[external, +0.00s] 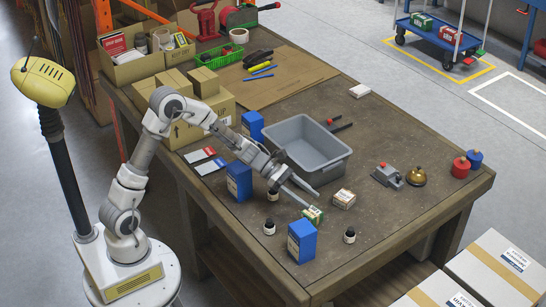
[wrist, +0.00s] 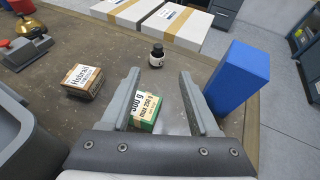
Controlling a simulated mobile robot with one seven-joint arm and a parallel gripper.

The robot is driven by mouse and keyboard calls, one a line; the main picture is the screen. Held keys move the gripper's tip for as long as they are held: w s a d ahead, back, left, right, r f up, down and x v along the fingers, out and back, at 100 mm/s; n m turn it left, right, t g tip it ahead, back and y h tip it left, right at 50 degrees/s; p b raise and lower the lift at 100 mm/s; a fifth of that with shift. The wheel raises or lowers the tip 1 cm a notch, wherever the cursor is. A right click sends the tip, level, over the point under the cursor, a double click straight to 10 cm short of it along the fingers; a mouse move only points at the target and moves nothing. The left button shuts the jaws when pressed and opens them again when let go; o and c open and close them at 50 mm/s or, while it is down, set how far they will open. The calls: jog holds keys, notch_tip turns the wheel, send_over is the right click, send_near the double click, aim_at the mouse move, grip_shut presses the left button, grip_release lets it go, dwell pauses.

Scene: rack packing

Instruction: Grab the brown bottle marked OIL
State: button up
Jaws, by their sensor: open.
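Several small dark bottles with white labels stand on the table. In the external view one (external: 350,236) is near the front edge, right of the blue box; another (external: 269,228) is left of it, and a third (external: 273,195) is below my wrist. The wrist view shows one dark bottle (wrist: 156,58) upright beyond my fingertips. Its label shows as a white band, but I cannot read OIL on any bottle. My gripper (external: 313,199) is open and low over the table. In the wrist view its fingers (wrist: 158,74) stand wide apart with a green-and-white box (wrist: 145,113) between or below them.
A tall blue box (external: 301,242) stands close to the right finger (wrist: 234,80) in the wrist view. A small brown-and-white box (external: 344,199) sits to the left there. A grey bin (external: 307,155) is behind the gripper. The right front tabletop is mostly clear.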

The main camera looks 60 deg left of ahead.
jog(key=b, duration=0.3)
send_near(351, 229)
jog(key=x, duration=0.4)
jog(key=shift+s+f, duration=0.2)
jog(key=shift+w+b+x, duration=0.15)
jog(key=shift+b+x, duration=0.15)
jog(key=shift+x, duration=1.2)
jog(key=shift+w+b+x, duration=0.1)
jog(key=shift+b+x, duration=0.2)
jog(key=shift+x, duration=1.2)
jog(key=shift+r, duration=0.2)
jog(key=shift+a, duration=0.1)
grip_shut()
